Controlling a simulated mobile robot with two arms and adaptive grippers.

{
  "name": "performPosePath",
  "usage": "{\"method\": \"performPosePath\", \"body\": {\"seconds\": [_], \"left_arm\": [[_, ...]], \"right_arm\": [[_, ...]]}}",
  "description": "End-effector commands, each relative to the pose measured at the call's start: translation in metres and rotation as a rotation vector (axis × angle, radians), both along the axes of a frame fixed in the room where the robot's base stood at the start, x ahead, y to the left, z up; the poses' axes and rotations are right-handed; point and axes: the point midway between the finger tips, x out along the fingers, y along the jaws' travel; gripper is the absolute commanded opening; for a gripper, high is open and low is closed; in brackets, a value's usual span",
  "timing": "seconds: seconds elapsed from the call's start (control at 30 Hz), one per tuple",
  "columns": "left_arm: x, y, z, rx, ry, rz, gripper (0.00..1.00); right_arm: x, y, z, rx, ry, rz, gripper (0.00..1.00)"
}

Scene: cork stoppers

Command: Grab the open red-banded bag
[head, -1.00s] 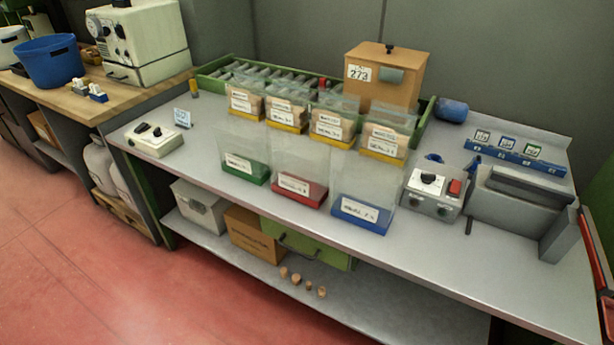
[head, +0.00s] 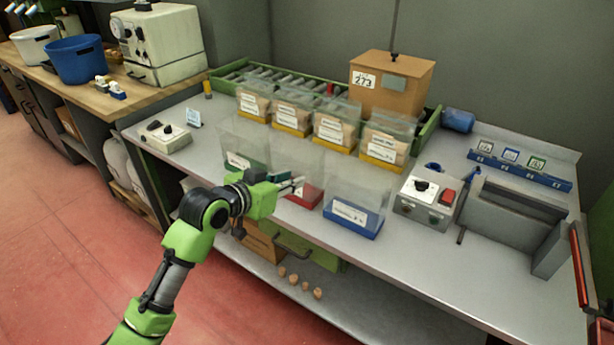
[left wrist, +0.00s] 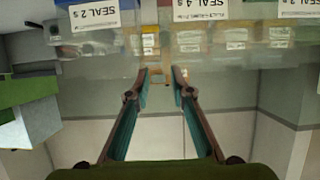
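The red-banded bag (head: 309,195) stands on the bench in the middle of the front row. It is a clear bag with a red lower part and a white label, and its upper part looks open. My left gripper (head: 290,183) is in front of it in the head view and hides part of its lower left. In the left wrist view my left gripper's fingers (left wrist: 160,88) are apart with nothing gripped between them. Whether they touch the bag, I cannot tell. My right gripper is not in view.
A green-banded bag (head: 240,160) stands left and a blue-banded bag (head: 352,217) right, both close. Several yellow-banded bags (head: 328,137) stand behind. A grey sealer box (head: 428,198) is to the right. Corks (head: 305,286) lie on the lower shelf.

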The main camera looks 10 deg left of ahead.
Motion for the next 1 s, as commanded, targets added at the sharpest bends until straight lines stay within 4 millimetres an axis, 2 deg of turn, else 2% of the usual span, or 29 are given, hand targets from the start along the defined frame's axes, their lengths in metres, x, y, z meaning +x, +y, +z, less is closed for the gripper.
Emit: {"method": "performPosePath", "body": {"seconds": [0.4, 0.67, 1.0], "left_arm": [[0.058, -0.021, -0.026, -0.002, 0.002, 0.001, 0.22], [0.071, -0.026, -0.032, -0.001, 0.002, 0.001, 0.22], [0.107, -0.039, -0.047, -0.002, 0.001, 0.002, 0.22]], "right_arm": [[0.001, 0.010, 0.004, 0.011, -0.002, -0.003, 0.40], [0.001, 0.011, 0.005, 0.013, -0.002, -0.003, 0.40], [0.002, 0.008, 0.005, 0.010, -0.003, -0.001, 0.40]]}}
